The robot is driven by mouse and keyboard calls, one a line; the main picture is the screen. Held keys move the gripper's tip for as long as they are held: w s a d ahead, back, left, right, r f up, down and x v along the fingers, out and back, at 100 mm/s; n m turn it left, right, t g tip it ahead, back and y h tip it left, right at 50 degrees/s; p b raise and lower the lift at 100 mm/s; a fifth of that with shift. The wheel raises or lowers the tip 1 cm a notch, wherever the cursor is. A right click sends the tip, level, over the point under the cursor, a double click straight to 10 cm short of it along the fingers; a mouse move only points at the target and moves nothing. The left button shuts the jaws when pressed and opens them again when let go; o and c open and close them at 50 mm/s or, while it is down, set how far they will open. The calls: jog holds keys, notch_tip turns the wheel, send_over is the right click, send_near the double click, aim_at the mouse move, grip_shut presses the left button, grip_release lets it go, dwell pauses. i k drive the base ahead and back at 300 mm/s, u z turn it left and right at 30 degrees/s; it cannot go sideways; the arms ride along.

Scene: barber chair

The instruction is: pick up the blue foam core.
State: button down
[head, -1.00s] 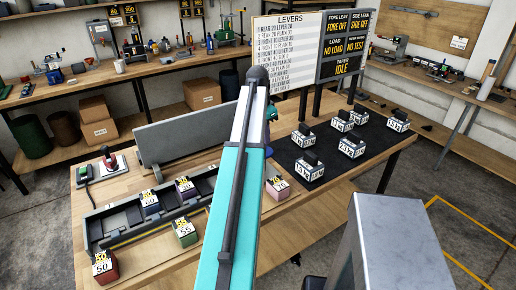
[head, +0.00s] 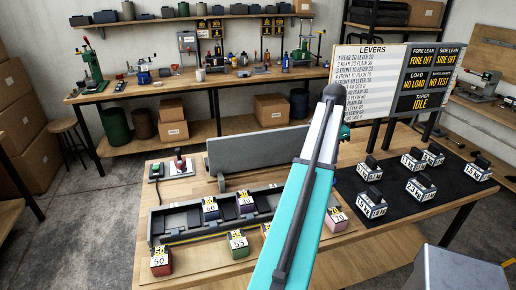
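The blue foam core (head: 210,208) is a small dark blue block with a yellow-and-white label that seems to read 60. It sits in the long grey tray (head: 180,236) on the wooden table. Another dark block (head: 245,203) is just right of it in the same tray. My teal arm rises across the right of the tray, clear of the blue core in this view. My gripper is hidden behind the arm, so its fingers do not show.
A red block (head: 161,263), a green block (head: 238,244) and a pink block (head: 337,221) stand around the tray. A grey upright panel (head: 255,151) is behind it. Labelled weights lie on a black mat (head: 395,216) at right. A levers sign (head: 365,85) stands behind them.

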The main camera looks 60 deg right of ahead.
aim_at(210, 205)
jog(key=k, duration=1.5)
